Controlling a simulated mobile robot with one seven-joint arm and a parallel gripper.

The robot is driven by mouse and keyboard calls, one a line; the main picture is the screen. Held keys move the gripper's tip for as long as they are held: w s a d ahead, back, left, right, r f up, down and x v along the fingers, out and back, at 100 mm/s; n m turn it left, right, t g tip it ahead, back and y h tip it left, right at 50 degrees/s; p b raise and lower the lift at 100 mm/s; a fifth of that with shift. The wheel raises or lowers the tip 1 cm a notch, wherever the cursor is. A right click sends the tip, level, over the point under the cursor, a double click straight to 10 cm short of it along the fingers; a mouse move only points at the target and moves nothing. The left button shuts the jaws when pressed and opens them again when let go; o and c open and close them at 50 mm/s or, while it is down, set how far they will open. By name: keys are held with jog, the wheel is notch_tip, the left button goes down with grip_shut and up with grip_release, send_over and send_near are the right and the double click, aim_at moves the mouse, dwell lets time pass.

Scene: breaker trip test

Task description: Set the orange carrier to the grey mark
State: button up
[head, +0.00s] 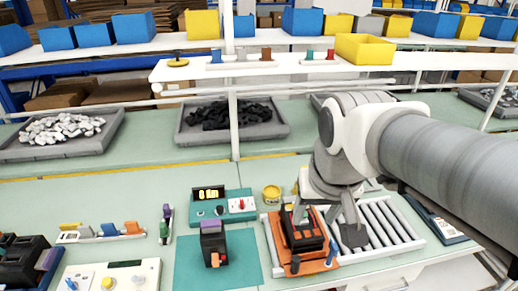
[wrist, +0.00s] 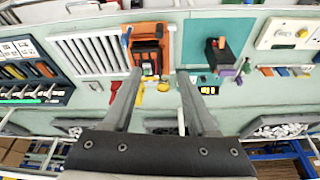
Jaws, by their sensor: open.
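The orange carrier (head: 318,266) sits at the left end of the roller bed (head: 378,228), with a dark block seated in it. It also shows in the wrist view (wrist: 150,28), just beyond my fingertips, with a blue piece at its corner. My gripper (head: 326,224) is over the carrier's right part in the head view. In the wrist view my gripper (wrist: 158,74) is open, its fingers apart with nothing held between them. Whether the fingers touch the carrier is unclear. I cannot make out a grey mark; my arm and gripper cover part of the rollers.
A teal mat (head: 240,270) with a dark breaker (head: 213,243) lies left of the carrier. Behind them stand a teal tester (head: 222,205) and a yellow round tin (head: 271,193). A white control panel (head: 110,277) is at front left. Grey trays stand along the back.

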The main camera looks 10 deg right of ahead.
aim_at(296, 259)
jog(key=w+f+m+g+b, duration=0.2)
jog(key=w+f+m+g, duration=0.15)
jog(key=w+f, duration=0.45)
jog(key=shift+n, duration=0.35)
jog(key=f, duration=0.6)
jog(key=f+b, duration=0.1)
jog(key=f, duration=0.5)
jog(key=d+f+b, duration=0.1)
jog(key=f, duration=0.5)
jog(key=shift+s, duration=0.35)
grip_shut()
